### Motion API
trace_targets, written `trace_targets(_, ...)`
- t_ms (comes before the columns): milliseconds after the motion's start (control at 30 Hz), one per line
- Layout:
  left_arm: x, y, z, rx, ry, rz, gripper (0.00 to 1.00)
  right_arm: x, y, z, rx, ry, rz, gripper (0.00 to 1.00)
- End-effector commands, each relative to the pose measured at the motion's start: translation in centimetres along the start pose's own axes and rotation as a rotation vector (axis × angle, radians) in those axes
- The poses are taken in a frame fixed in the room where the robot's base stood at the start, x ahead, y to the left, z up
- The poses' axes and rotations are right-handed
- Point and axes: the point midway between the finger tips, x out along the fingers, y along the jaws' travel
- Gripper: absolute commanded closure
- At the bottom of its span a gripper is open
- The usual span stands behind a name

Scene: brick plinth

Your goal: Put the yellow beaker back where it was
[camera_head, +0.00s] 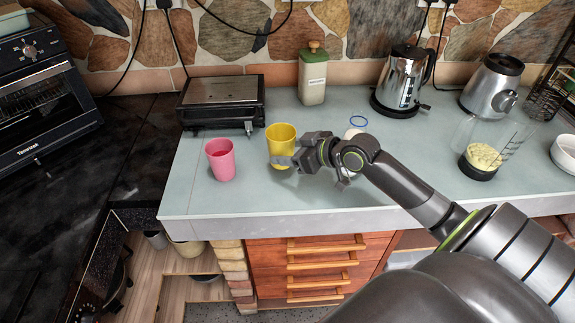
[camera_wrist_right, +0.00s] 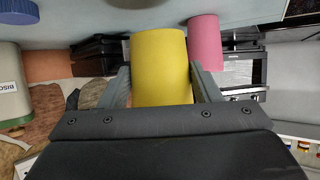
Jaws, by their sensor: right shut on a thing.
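The yellow beaker (camera_head: 281,136) stands upright at the counter's left half in the head view, on or just above the surface; I cannot tell which. My right gripper (camera_head: 283,161) reaches it from the right and is shut on it. The wrist view shows the yellow beaker (camera_wrist_right: 162,68) between the two fingers of my right gripper (camera_wrist_right: 162,88). Part of the beaker's lower side is hidden by the gripper in the head view. My left gripper is not in view.
A pink beaker (camera_head: 220,160) stands left of the yellow one. A black grill (camera_head: 222,101), a lidded jar (camera_head: 312,78) and a kettle (camera_head: 402,80) stand behind. A blender jug (camera_head: 480,160) is at the right. The counter's front left (camera_head: 240,195) is clear.

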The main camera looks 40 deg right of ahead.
Motion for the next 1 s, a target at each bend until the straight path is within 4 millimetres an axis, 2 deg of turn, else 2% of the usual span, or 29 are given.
trace_targets(333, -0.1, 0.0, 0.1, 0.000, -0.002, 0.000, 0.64, 1.8, 0.0, 3.7, 0.002, 0.000, -0.001, 0.69)
trace_targets(767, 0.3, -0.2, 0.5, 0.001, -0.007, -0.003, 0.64, 2.2, 0.0, 4.5, -0.002, 0.000, -0.001, 0.69)
trace_targets(800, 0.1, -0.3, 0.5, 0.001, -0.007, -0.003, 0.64, 2.1, 0.0, 4.3, -0.002, 0.000, -0.001, 0.38)
trace_targets(933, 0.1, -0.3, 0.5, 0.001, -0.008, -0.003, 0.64, 2.1, 0.0, 4.3, -0.002, 0.000, -0.001, 0.21)
trace_targets(1000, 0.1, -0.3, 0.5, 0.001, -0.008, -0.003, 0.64, 2.1, 0.0, 4.3, -0.002, 0.000, -0.001, 0.21)
